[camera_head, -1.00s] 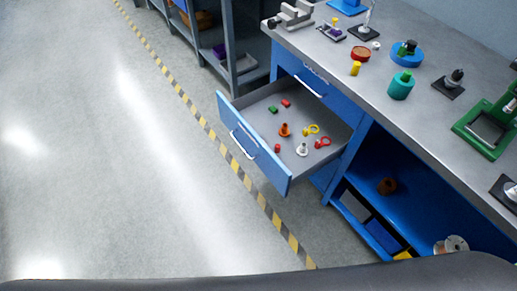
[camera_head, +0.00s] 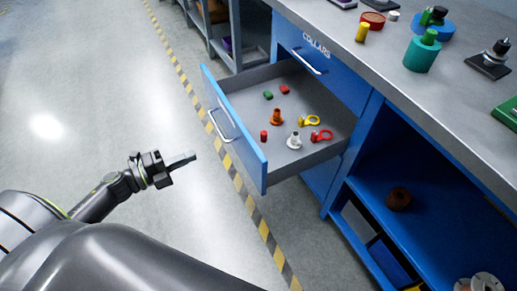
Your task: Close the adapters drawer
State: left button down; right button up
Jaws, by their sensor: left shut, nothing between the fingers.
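The open drawer (camera_head: 240,138) has a blue front with a silver bar handle (camera_head: 222,122) and a grey inside. It sticks out from the blue workbench, below a shut drawer (camera_head: 318,68) labelled COLLARS. Any label on the open drawer is out of sight. Inside lie small red, green, orange, white and yellow parts, among them an orange fitting (camera_head: 277,117) and a white fitting (camera_head: 294,141). My left gripper (camera_head: 188,159) is shut and empty, out over the floor to the left of the drawer front and not touching it. My right gripper is not in view.
The grey bench top (camera_head: 445,85) holds a teal cylinder (camera_head: 421,55), a yellow piece (camera_head: 362,33) and other parts. An open blue shelf (camera_head: 375,185) lies right of the drawer. A grey rack (camera_head: 235,45) stands behind. The floor left of the striped line is clear.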

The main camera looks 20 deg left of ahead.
aim_at(245, 136)
pick_arm(q)
jog(key=shift+m, duration=0.4)
jog(key=x, duration=0.4)
jog(key=p+x, duration=0.1)
jog(key=x, duration=0.9)
jog(key=shift+s+d+r, duration=0.1)
jog(key=shift+s+d, duration=0.05)
jog(key=shift+d, duration=0.35)
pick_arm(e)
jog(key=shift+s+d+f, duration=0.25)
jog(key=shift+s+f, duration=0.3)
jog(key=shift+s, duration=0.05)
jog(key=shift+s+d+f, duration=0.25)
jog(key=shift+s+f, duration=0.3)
